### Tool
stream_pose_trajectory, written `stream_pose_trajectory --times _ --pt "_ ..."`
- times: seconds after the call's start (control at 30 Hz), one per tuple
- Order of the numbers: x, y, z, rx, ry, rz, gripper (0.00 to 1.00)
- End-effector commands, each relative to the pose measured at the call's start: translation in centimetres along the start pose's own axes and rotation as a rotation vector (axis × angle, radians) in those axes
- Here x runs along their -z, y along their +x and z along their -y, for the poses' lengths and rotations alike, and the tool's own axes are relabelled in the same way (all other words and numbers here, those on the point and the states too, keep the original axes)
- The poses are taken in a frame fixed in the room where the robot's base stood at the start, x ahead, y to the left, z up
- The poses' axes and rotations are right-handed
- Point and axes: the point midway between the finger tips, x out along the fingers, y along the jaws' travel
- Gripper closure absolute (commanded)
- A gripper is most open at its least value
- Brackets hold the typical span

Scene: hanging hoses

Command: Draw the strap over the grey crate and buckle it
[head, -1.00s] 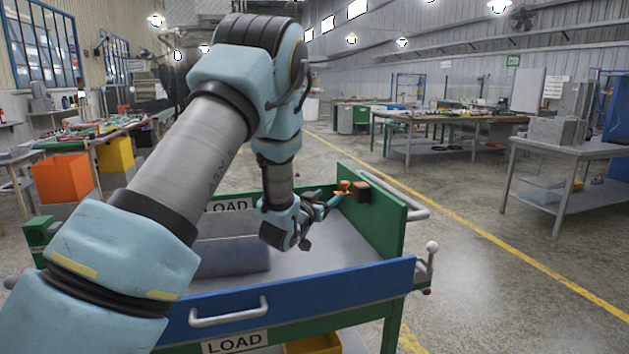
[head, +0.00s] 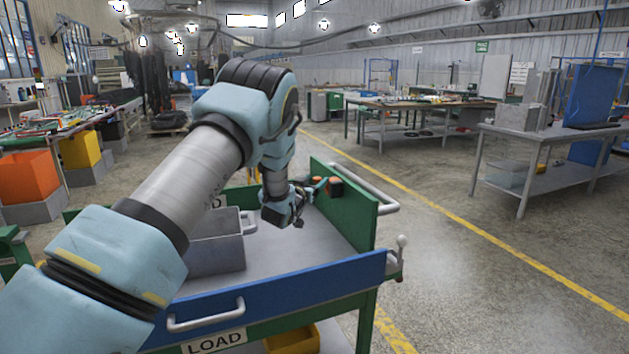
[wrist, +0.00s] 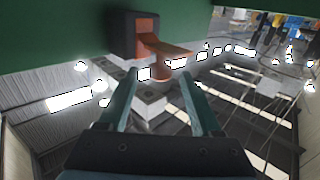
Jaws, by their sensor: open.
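The grey crate (head: 222,254) sits on the cart bed, partly hidden behind my arm. No strap shows across the part of it that I see. An orange piece (head: 319,183) with a black-and-orange block (head: 335,187) is at the inner face of the cart's green end wall. They look like strap hardware, but I cannot make out a strap. My gripper (head: 299,208) is right of the crate, near that wall. In the wrist view my open gripper (wrist: 159,82) has empty space between its fingers. The orange piece (wrist: 165,48) and dark block (wrist: 123,35) lie just beyond the fingertips.
The cart has a blue front panel (head: 285,288) with a white handle, and a green end wall (head: 345,215) with a white rail. The bed (head: 315,250) right of the crate is bare. Workbenches (head: 425,105) stand well behind, with open floor right of the cart.

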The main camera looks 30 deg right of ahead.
Motion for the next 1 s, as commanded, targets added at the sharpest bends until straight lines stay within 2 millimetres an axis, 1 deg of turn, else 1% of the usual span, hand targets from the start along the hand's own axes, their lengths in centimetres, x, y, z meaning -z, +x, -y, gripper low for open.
stream_pose_trajectory --times 0.13,0.7,0.73,1.0 --pt "-0.01 -0.02 0.01 0.000 0.000 0.000 0.34" --pt "0.01 -0.04 0.01 0.000 0.000 0.000 0.99" --pt "0.02 -0.04 0.01 0.000 0.000 0.000 1.00" --pt "0.02 -0.04 0.00 0.000 0.000 0.000 1.00"
